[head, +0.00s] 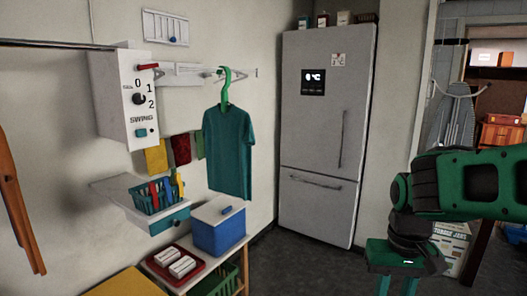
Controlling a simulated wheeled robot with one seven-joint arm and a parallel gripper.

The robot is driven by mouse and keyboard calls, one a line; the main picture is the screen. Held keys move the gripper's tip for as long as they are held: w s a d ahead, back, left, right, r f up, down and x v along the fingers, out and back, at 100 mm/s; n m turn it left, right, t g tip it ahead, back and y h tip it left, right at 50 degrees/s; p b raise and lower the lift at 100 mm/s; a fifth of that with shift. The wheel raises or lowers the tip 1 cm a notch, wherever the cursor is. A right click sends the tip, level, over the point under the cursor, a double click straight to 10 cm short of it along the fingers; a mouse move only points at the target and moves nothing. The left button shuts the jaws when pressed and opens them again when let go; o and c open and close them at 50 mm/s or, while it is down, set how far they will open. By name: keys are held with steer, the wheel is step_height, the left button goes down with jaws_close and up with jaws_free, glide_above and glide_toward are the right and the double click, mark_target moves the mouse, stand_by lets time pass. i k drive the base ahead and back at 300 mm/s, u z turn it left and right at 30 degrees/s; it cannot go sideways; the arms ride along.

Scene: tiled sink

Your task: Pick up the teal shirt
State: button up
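The teal shirt (228,150) hangs on a green hanger (225,88), whose hook is at a wall rail (205,72) left of the fridge. The shirt hangs upright and clear of the floor. My gripper (396,284) is at the lower right, pointing down, well to the right of the shirt and apart from it. Its lower end is cut off by the frame edge, so its fingertips are hidden.
A white control box (123,110) juts from the wall left of the shirt. Below are a shelf with a teal basket (147,198) and a blue cooler (219,232) on a low table. A grey fridge (325,130) stands behind. The dark floor (300,268) before it is clear.

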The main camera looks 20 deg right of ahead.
mark_target(228, 131)
steer(key=z, duration=0.65)
steer(key=k, duration=0.8)
steer(key=z, duration=0.5)
steer(key=i, duration=1.4)
steer(key=u, duration=0.6)
steer(key=i, duration=0.6)
steer(key=u, duration=0.05)
